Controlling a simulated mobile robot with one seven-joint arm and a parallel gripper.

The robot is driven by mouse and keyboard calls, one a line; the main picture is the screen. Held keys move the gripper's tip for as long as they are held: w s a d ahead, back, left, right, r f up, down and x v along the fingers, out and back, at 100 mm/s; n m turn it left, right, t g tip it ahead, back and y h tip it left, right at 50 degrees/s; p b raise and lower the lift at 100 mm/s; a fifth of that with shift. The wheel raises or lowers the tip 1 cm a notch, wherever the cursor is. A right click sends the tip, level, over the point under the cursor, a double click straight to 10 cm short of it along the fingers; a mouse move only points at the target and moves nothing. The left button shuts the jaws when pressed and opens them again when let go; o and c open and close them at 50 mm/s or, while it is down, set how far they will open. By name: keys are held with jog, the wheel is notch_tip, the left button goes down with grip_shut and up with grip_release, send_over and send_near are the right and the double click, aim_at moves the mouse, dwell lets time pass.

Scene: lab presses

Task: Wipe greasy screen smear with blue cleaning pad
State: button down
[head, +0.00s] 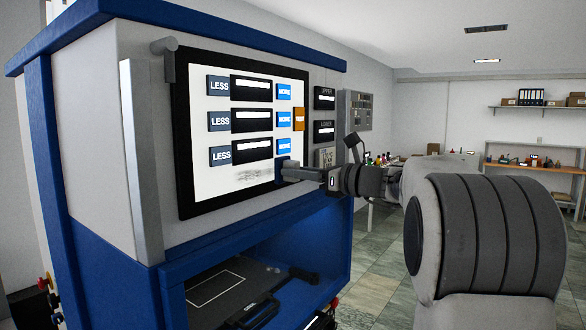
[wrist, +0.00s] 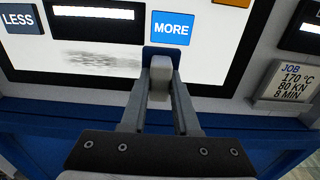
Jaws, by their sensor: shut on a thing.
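The screen (head: 195,170) is a white panel in a black frame on the front of the blue and grey press. A grey smear (head: 254,175) lies low on the screen, and it also shows in the wrist view (wrist: 103,60), left of my gripper. My gripper (head: 290,171) is shut on the blue cleaning pad (head: 281,167) by its pale grip block. In the wrist view the pad (wrist: 148,51) sits at the screen's lower part, right of the smear and just below a blue MORE button. I cannot tell whether the pad touches the glass.
LESS and MORE buttons with dark readouts fill the screen, with an orange button (head: 299,119) at its right edge. A vertical grey handle (head: 141,160) stands left of the screen. A job label (wrist: 291,83) is at the right. An open blue bay (head: 250,285) lies below.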

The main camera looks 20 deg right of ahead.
jog(key=shift+a, duration=0.15)
jog(key=shift+s+a+b, duration=0.8)
jog(key=shift+s+a, duration=0.55)
jog(key=shift+a, duration=0.55)
jog(key=shift+s+a+b, duration=0.85)
jog(key=shift+s+a, duration=0.55)
jog(key=shift+a, duration=0.45)
jog(key=shift+s+a+b, duration=0.8)
jog(key=shift+s+a, duration=0.55)
jog(key=shift+a, duration=0.55)
jog(key=shift+s+d, duration=0.1)
jog(key=shift+v, duration=2.85)
jog(key=shift+d, duration=0.1)
jog(key=v, duration=0.2)
jog(key=shift+s+d, duration=0.2)
jog(key=shift+s, duration=0.2)
